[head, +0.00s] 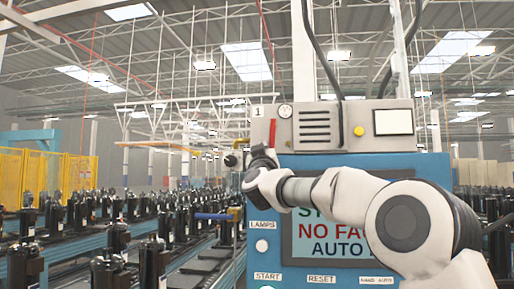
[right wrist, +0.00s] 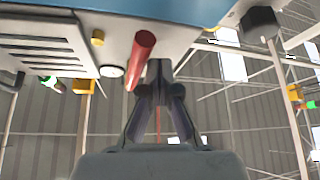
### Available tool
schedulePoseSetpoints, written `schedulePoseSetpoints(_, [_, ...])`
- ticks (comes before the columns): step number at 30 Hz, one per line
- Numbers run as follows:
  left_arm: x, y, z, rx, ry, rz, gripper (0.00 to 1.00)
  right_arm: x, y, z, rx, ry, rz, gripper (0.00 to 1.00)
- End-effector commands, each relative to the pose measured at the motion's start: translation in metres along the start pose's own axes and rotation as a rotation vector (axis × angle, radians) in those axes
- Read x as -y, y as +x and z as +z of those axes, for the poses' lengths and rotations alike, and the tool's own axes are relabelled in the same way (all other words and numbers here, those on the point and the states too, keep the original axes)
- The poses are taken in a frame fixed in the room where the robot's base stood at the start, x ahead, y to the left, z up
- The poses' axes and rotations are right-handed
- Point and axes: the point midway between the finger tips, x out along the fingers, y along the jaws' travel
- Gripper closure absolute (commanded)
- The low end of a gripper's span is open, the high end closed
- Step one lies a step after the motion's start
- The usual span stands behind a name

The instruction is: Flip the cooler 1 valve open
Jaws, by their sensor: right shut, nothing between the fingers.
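A red lever handle (head: 272,132) stands upright on the grey upper panel marked "1" in the head view. In the right wrist view the red handle (right wrist: 141,57) lies just left of my fingertips; I cannot tell whether they touch it. My right gripper (right wrist: 159,68) is shut and empty, its fingers together beside the handle. In the head view my right arm reaches in from the right and its dark gripper end (head: 262,153) is just below and left of the handle. My left gripper is not in view.
A blue-handled valve (head: 214,216) sticks out left. Rows of black compressors (head: 153,262) stand beyond.

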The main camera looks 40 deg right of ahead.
Motion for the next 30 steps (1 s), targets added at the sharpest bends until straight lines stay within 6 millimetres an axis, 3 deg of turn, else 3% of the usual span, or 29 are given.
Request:
schedulePoseSetpoints(12, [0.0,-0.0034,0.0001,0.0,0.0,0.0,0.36,-0.0101,-0.002,0.0042,0.001,-0.104,-0.059,1.0])
schedulePoseSetpoints(30, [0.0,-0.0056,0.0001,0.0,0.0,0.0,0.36,-0.0094,-0.0011,0.0039,0.001,-0.115,-0.065,1.0])
